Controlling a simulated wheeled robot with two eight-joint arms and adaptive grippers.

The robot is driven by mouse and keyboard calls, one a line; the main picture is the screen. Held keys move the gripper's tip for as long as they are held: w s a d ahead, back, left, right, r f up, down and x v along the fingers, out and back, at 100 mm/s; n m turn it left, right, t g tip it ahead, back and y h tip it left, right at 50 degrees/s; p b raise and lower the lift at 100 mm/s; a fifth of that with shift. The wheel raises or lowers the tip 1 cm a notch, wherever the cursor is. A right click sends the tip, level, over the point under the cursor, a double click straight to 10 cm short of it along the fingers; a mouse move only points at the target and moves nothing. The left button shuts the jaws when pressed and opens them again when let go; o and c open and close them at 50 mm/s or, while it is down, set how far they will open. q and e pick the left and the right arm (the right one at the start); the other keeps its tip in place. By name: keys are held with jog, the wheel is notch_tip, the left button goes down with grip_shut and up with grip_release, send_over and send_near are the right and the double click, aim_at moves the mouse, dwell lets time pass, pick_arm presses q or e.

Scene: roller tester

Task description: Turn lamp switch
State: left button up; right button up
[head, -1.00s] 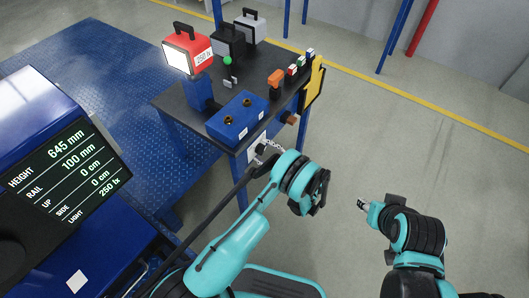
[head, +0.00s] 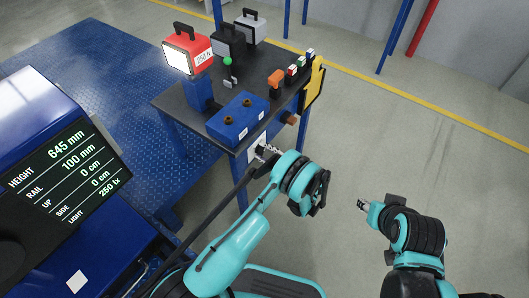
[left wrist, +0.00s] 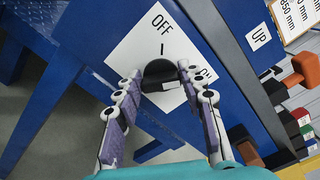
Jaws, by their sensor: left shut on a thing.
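The black lamp switch knob (left wrist: 158,72) sits on a white plate (left wrist: 135,50) in the left wrist view. The plate reads OFF at the top, with a short tick below it. A second word at the right is partly covered by a finger. My left gripper (left wrist: 156,88) is shut on the knob, one finger on each side. In the head view, my left gripper (head: 266,154) is at the front of the blue-legged table. The red lamp (head: 188,49) there has a bright white face. My right gripper (head: 363,205) hangs away from the table, too small to read.
The dark-topped table (head: 178,103) holds a blue box (head: 236,118) with two round holes and several small coloured blocks. A display screen (head: 68,165) stands at the left. The floor right of the table is clear.

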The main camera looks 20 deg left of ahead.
aim_at(256, 133)
pick_arm(q)
jog(key=n, duration=0.7)
jog(key=shift+f, duration=0.2)
jog(key=n, duration=0.4)
jog(key=shift+f+n, duration=0.15)
jog(key=shift+n, duration=1.95)
jog(key=o, duration=1.2)
jog(key=shift+c, duration=0.2)
notch_tip(256, 133, up, 10)
jog(key=shift+r, duration=0.1)
